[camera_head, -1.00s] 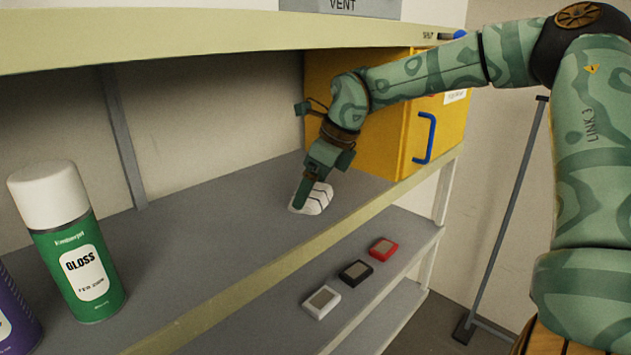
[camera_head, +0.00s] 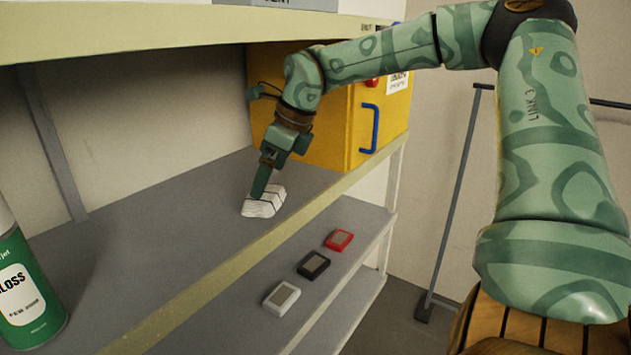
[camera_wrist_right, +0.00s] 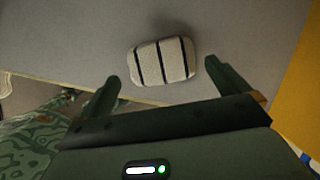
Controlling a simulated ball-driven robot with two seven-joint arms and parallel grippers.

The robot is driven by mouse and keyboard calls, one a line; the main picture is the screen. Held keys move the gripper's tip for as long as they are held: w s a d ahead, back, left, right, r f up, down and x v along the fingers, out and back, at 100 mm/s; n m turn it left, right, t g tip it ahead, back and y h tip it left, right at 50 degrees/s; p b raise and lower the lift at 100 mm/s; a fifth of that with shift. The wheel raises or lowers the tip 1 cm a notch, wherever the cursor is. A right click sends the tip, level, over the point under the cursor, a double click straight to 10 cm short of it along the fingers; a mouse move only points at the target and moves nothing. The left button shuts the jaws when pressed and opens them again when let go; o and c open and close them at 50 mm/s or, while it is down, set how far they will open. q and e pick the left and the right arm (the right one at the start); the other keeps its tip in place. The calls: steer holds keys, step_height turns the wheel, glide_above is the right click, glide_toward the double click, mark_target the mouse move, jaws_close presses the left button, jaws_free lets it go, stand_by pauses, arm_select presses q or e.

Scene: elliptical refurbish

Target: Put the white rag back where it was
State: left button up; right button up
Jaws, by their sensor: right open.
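The white rag (camera_head: 263,203), a folded white block with dark stripes, lies on the grey upper shelf (camera_head: 150,250) near its front edge, left of the yellow cabinet. My right gripper (camera_head: 258,190) reaches down at the rag in the head view. In the right wrist view the rag (camera_wrist_right: 163,61) lies just beyond the fingertips, roughly between their lines. The right gripper (camera_wrist_right: 163,70) is open there with nothing held. Its fingers partly cover the rag in the head view. My left gripper is not in view.
The yellow cabinet (camera_head: 350,130) with a blue handle stands close right of the gripper. A green spray can (camera_head: 28,290) stands at the left. White (camera_head: 282,298), black (camera_head: 313,265) and red (camera_head: 339,240) small boxes lie on the lower shelf. The middle of the upper shelf is clear.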

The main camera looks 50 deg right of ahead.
steer(key=s+d+b, duration=0.3)
steer(key=s+d, duration=0.2)
steer(key=s, duration=0.5)
steer(key=shift+s+f+b, duration=0.15)
steer(key=shift+f+b, duration=0.1)
steer(key=shift+b, duration=0.05)
steer(key=shift+d, duration=0.1)
